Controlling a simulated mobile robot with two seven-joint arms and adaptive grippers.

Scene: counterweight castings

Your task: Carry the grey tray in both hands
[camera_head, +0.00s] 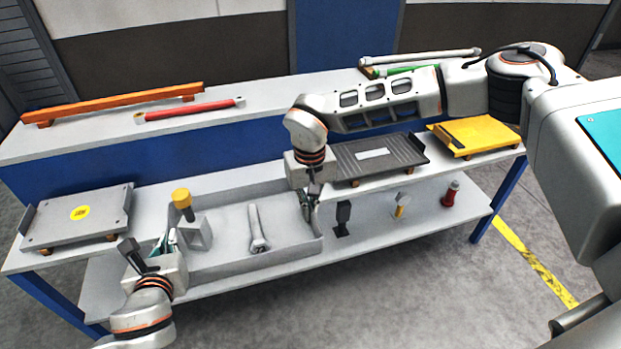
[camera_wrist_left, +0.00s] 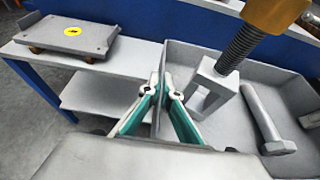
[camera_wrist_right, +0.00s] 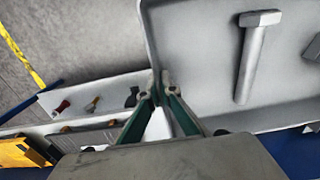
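The grey tray (camera_head: 286,263) is a shallow open box in the middle of the workbench, and its walls also show in the left wrist view (camera_wrist_left: 208,58) and right wrist view (camera_wrist_right: 205,124). My left gripper (camera_wrist_left: 162,93) is shut on the tray's left wall, one finger on each side. My right gripper (camera_wrist_right: 159,92) is shut on the right wall in the same way. A grey block with a yellow-topped screw (camera_head: 196,231) and a grey bolt (camera_head: 256,228) lie inside the tray. I cannot tell whether the tray touches the surface below.
A grey plate with a yellow label (camera_head: 100,208) lies left of the tray. A dark ribbed plate (camera_head: 395,152) and a yellow plate (camera_head: 480,134) lie right. Small tools, including a red one (camera_head: 451,195), stand on the lower shelf (camera_head: 420,222). Orange (camera_head: 120,102) and red (camera_head: 190,111) bars lie behind.

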